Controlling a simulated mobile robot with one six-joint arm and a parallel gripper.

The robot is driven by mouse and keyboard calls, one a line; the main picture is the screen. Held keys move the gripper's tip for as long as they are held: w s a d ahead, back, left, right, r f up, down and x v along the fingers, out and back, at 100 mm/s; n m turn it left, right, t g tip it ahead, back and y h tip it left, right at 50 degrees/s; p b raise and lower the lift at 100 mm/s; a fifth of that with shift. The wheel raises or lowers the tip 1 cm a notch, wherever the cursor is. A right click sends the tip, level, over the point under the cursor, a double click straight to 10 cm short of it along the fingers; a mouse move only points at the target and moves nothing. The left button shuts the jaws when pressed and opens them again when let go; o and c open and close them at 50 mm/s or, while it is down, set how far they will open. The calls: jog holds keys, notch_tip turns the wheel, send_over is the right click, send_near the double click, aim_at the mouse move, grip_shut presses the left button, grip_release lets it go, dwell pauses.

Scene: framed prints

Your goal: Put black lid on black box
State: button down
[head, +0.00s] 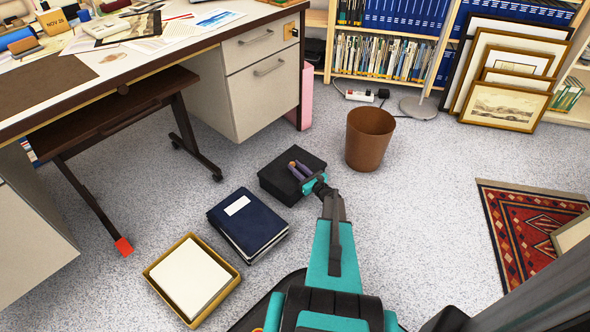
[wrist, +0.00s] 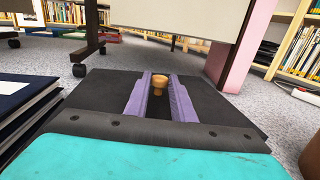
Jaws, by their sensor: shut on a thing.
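The black lid (head: 311,158) is a flat dark square over the black box (head: 278,193) on the carpet, right of the dark blue binder box. In the wrist view the lid (wrist: 108,95) fills the middle, with a tan knob (wrist: 156,81) standing up from it. My gripper (head: 297,168) has two purple fingers shut on the knob. The same fingers show in the wrist view (wrist: 158,95), one on each side of it. The lid covers the box opening from above. I cannot tell whether it rests fully on the rim.
A dark blue binder box (head: 250,222) and a yellow tray (head: 236,271) with white paper lie to the left. A brown waste bin (head: 369,140) stands to the right. The desk drawers (head: 262,85) stand behind.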

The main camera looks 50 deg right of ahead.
jog(key=c, duration=1.5)
grip_release()
jog(key=shift+s+r+p, duration=0.15)
jog(key=shift+r+p, duration=0.3)
jog(key=shift+r, duration=0.25)
jog(key=s+p, duration=0.1)
jog(key=s, duration=0.3)
jog(key=s+a, duration=0.1)
jog(key=s, duration=0.2)
jog(key=s+p, duration=0.1)
jog(key=s, duration=0.3)
jog(key=shift+s+a+f+p, duration=0.15)
jog(key=shift+s+a+p, duration=0.1)
jog(key=shift+s+p, duration=0.1)
jog(key=shift+w, duration=0.1)
